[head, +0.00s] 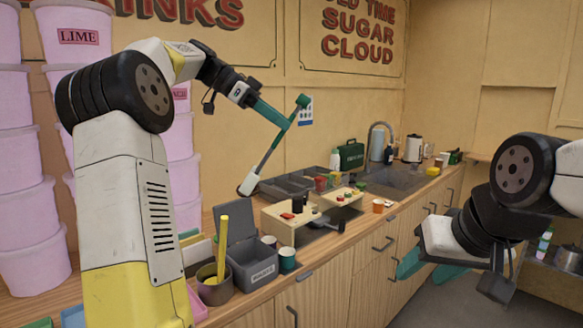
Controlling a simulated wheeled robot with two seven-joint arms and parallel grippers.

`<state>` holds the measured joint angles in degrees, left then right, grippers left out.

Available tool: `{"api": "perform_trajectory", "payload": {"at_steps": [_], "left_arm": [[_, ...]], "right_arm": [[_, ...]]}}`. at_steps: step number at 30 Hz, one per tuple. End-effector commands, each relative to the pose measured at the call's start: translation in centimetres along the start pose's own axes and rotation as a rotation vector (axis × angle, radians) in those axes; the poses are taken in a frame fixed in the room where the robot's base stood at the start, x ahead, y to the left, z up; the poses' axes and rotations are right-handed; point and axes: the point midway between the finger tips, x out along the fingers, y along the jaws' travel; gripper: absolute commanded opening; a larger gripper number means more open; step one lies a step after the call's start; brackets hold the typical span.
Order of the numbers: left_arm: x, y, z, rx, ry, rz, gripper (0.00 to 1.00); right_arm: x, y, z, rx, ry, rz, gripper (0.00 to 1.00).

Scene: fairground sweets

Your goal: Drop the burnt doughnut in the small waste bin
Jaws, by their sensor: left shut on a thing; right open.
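My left gripper (286,122) is raised above the counter. It is shut on a long thin tool (272,153) with a teal upper end and a pale block at its lower end. A small grey bin (243,277) with a raised lid and a front label stands on the counter below and left of the tool; the label is too small to read. I cannot pick out the burnt doughnut; small dark items stand among the wares. My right gripper (422,267) is open, its teal fingers apart, in front of the cabinets at the right.
Wooden stands (285,228) with small coloured items are farther right. An orange cup (378,206) is near the counter edge. Pink tubs (30,230) are stacked left.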

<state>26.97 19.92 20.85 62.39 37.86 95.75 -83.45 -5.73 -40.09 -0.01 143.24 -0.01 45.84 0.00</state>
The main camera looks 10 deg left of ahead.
Motion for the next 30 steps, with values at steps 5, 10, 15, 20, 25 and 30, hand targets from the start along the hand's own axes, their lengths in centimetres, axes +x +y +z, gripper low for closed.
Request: {"api": "perform_trajectory", "payload": {"at_steps": [5, 10, 15, 20, 25, 30], "left_arm": [[1.3, 0.0, 1.8, -0.003, 0.0, 0.0, 0.0], [3.4, 0.0, 4.6, -0.004, 0.001, 0.001, 0.0], [5.6, -0.1, 7.6, -0.002, 0.001, 0.001, 0.0], [7.2, -0.2, 9.7, 0.0, 0.001, -0.001, 0.0], [7.9, -0.2, 10.7, 0.0, 0.001, -0.001, 0.0], [9.1, -0.3, 12.4, -0.002, 0.001, 0.0, 0.0]], "right_arm": [[0.0, 0.0, 0.0, 0.0, 0.0, 0.0, 0.49], [0.0, 0.0, 0.0, 0.0, 0.0, 0.0, 0.49], [0.0, 0.0, 0.0, 0.0, 0.0, 0.0, 0.49], [0.0, 0.0, 0.0, 0.0, 0.0, 0.0, 0.49], [0.0, 0.0, 0.0, 0.0, 0.0, 0.0, 0.49], [0.0, 0.0, 0.0, 0.0, 0.0, 0.0, 0.49]]}}
